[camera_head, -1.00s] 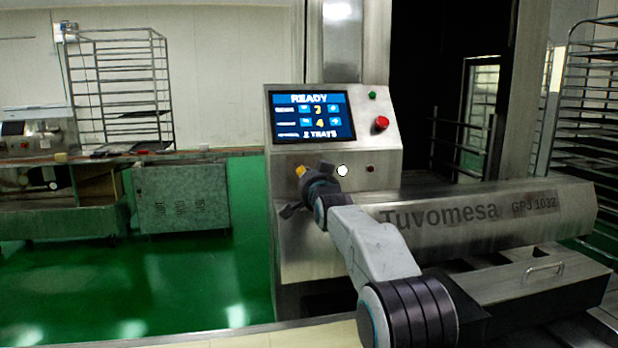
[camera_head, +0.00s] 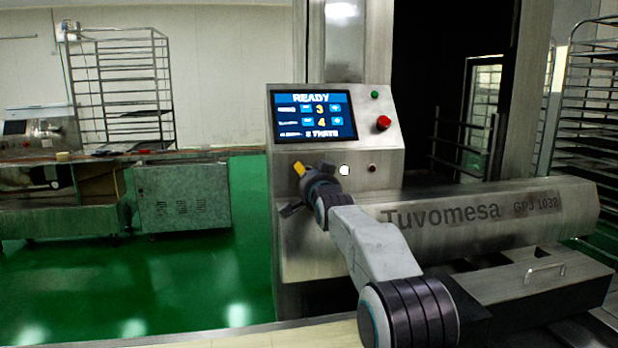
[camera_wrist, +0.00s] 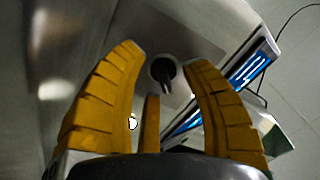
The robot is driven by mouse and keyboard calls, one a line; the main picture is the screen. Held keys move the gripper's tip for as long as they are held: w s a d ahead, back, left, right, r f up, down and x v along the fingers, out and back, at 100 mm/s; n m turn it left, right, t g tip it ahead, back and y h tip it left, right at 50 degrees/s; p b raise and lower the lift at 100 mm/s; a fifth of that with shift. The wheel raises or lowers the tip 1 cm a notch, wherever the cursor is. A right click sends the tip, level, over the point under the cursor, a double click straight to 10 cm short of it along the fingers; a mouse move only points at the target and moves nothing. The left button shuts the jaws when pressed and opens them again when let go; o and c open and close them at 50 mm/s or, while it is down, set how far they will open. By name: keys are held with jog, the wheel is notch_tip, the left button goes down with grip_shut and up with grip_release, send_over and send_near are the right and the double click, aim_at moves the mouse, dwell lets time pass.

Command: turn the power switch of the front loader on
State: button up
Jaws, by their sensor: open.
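The power switch (camera_wrist: 162,72) is a dark round rotary knob with a raised handle on the machine's metal front, seen in the wrist view. My gripper (camera_wrist: 164,58) is open, its yellow fingers on either side of the knob in that view. Whether they touch it, I cannot tell. The handle points down and slightly right in the picture. In the head view my gripper (camera_head: 303,172) is at the panel below the screen, on the left, and hides the switch. The front loader (camera_head: 335,125) shows a lit screen reading READY.
To the right of my gripper are a white round button (camera_head: 344,170) and a small dark red one (camera_head: 372,168). Above are a red stop button (camera_head: 384,123) and a green button (camera_head: 374,95). A long metal housing (camera_head: 470,210) extends right below the panel.

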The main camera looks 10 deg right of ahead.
jog(key=shift+s, duration=0.1)
jog(key=s, duration=1.1)
jog(key=shift+s, duration=0.4)
dwell(0.3)
jog(key=s+f+n+g+p, duration=0.1)
jog(key=s+n+g+p, duration=0.2)
jog(key=s, duration=1.1)
jog(key=s+f+n+g+p, duration=0.2)
jog(key=s+g+p, duration=0.4)
jog(key=s+p, duration=0.5)
jog(key=s+f+n+g+p, duration=0.2)
jog(key=s+n+g+p, duration=0.2)
jog(key=s, duration=1.2)
jog(key=g+p, duration=0.1)
jog(key=p, duration=0.2)
jog(key=shift+s+a+f+g, duration=0.15)
jog(key=shift+s+f+g, duration=0.05)
jog(key=shift+s+g, duration=0.15)
